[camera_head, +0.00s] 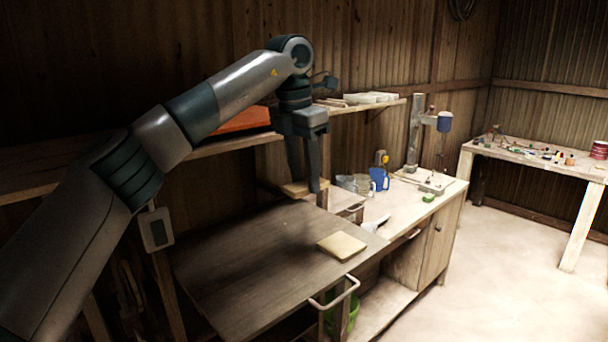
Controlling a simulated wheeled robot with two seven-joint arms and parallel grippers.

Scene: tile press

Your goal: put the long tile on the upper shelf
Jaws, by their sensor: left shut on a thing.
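My left gripper (304,182) points down above the far edge of the dark work surface (240,255). It is shut on a flat tan piece (292,189), which looks like the long tile; the fingers hide part of it, so its full length cannot be told. A pale, squarish tile (341,245) lies on the dark surface, in front and to the right of the gripper. The upper shelf (225,144) runs along the wooden wall behind my left arm, above the held piece. My right gripper is not in view.
On the shelf are an orange thing (243,120) and pale slabs (370,98). The bench to the right (410,205) holds a blue jug (379,179), a green block (428,197) and a drill stand (414,135). A metal handle (335,293) juts from the dark surface's front.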

